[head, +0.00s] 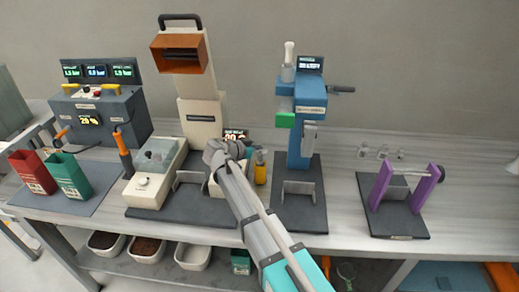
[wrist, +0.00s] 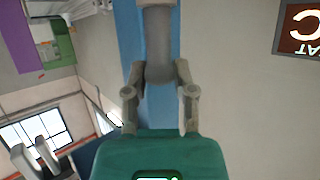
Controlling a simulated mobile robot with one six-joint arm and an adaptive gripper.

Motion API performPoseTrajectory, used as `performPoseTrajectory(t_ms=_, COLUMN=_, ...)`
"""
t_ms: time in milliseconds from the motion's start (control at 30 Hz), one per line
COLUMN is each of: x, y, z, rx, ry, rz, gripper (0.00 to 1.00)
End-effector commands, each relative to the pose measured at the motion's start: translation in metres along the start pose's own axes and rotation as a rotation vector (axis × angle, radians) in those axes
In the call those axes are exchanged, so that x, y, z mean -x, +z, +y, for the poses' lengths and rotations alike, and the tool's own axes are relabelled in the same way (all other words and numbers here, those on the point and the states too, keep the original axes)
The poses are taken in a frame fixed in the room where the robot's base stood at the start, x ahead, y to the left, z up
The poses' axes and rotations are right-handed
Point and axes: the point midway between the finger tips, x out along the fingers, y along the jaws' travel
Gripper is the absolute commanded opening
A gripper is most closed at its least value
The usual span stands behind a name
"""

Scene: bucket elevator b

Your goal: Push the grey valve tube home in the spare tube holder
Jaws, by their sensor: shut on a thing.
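My gripper (head: 250,151) is at the end of the arm in the head view, between the cream machine and the blue press. In the wrist view, my gripper (wrist: 158,82) has its two fingers closed around a grey, tube-like piece (wrist: 158,45), which I take for the valve tube. The tube runs to the top edge of that view, where its far end is cut off. In the head view a small yellow upright piece (head: 260,175) stands just below the fingertips. It may be the spare tube holder. How deep the tube sits in it cannot be seen.
The blue press (head: 302,160) stands close to the right of the gripper, and the cream machine (head: 198,108) stands behind and left. A purple stand (head: 430,190) is at the right. Red (head: 30,172) and green (head: 68,176) buckets stand at the left. Bench (head: 345,190) is clear between press and stand.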

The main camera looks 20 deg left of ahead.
Motion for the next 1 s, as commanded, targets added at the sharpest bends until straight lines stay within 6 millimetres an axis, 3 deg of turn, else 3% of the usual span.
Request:
performPoseTrajectory(t_ms=467, x=-0.0035, y=0.0083, z=-0.0001, rx=0.0, ry=0.0, rz=0.001, gripper=0.0)
performPoseTrajectory(t_ms=500, x=-0.0033, y=0.0078, z=0.0, rx=0.0, ry=0.0, rz=0.001, gripper=0.38)
performPoseTrajectory(t_ms=700, x=-0.0031, y=0.0075, z=-0.0001, rx=0.0, ry=0.0, rz=0.001, gripper=0.74)
performPoseTrajectory(t_ms=1000, x=-0.0032, y=0.0079, z=0.0, rx=0.0, ry=0.0, rz=-0.001, gripper=0.74)
